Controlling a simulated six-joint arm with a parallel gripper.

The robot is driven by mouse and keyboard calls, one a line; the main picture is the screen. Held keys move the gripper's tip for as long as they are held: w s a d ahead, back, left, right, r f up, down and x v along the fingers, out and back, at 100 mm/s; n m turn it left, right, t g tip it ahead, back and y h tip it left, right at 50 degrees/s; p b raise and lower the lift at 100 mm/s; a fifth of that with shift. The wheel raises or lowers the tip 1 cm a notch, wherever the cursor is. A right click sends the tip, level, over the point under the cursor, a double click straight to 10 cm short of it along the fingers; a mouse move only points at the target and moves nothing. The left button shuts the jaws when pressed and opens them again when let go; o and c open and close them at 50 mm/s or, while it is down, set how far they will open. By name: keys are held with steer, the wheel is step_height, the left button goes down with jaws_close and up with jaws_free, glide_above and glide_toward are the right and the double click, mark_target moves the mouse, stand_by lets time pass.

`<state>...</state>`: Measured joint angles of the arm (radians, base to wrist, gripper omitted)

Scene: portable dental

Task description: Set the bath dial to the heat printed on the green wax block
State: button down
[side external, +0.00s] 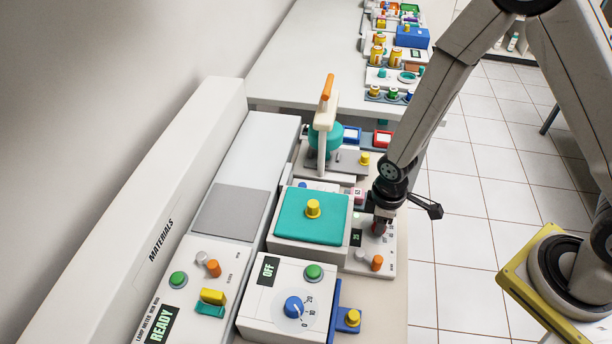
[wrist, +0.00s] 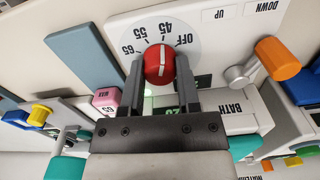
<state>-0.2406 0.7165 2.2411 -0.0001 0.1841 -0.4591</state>
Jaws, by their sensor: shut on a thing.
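The bath dial is a red knob (wrist: 160,66) on a white panel labelled BATH, with OFF, 45, 55 and 65 printed around it. Its white line points up in the wrist view, close to the 45 mark. My gripper (wrist: 161,72) is shut on the knob, one finger on each side. In the side view my gripper (side external: 379,217) reaches down onto the panel, and the knob is mostly hidden.
An orange-tipped lever (wrist: 276,58) sits beside the dial, near UP and DOWN labels. A teal-topped unit with a yellow knob (side external: 313,209) stands left of my gripper. A blue-dial box reading OFF (side external: 293,307) is in front. A small dark display (side external: 356,237) is on the bath panel.

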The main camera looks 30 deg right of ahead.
steer(key=shift+c, duration=1.6)
jaws_free()
steer(key=shift+r, duration=0.15)
steer(key=shift+r, duration=3.75)
steer(key=shift+r, duration=0.15)
steer(key=s+d+r+m+t, duration=0.2)
steer(key=s+d+r+m, duration=0.1)
steer(key=d+r+m, duration=0.4)
steer(key=shift+d+r+m+t, duration=0.3)
steer(key=shift+r+m, duration=0.2)
steer(key=shift+r, duration=0.1)
